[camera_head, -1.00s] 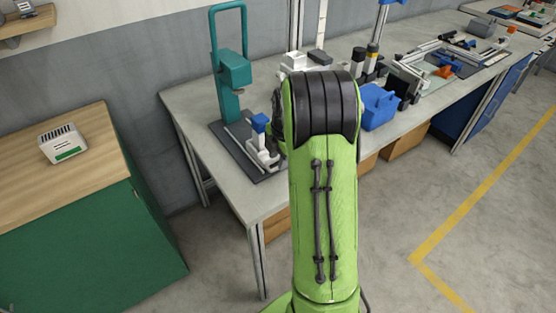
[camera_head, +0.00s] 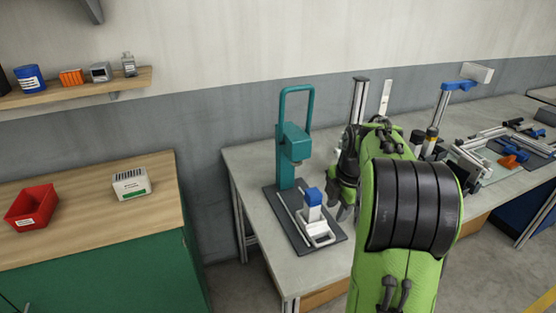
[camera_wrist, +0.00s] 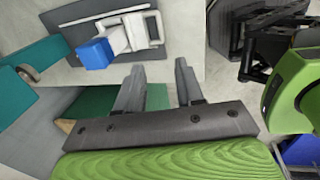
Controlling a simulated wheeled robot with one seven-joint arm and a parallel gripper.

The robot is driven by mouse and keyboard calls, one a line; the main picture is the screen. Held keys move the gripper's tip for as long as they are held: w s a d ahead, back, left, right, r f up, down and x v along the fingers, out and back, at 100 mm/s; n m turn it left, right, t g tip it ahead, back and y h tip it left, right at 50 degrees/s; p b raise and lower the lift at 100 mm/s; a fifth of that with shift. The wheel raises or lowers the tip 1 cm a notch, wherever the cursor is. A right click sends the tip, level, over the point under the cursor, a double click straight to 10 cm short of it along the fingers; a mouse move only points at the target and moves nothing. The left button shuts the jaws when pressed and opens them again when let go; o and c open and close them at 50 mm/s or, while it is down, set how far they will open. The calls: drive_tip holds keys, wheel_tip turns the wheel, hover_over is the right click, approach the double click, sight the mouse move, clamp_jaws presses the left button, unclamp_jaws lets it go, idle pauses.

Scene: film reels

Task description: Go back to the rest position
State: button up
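My gripper (camera_head: 346,212) is to the right of the teal press and the blue-topped white fixture, over the workbench (camera_head: 262,164) in the head view. In the wrist view, the two dark fingers of my gripper (camera_wrist: 160,68) stand apart with nothing between them. My green arm with its black ribbed joint fills the lower right of the head view and hides part of the bench.
The teal press (camera_head: 292,143) and the white fixture with a blue top (camera_head: 314,207) stand on a dark plate. A wooden-topped green cabinet (camera_head: 95,215) at left holds a red bin (camera_head: 33,207) and a white box (camera_head: 131,183). A shelf (camera_head: 75,92) is above.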

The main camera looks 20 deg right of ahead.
drive_tip(key=s+a+r+m+t, duration=0.1)
drive_tip(key=s+a+r+m, duration=0.2)
drive_tip(key=a+r+m, duration=0.45)
drive_tip(key=s+a+f+m+t+p, duration=0.1)
drive_tip(key=s+a+m+t+p, duration=0.1)
drive_tip(key=s+a+m, duration=0.8)
drive_tip(key=s+a, duration=0.4)
drive_tip(key=s, duration=0.2)
drive_tip(key=shift+s+f, duration=0.15)
drive_tip(key=shift+s, duration=0.2)
idle(0.5)
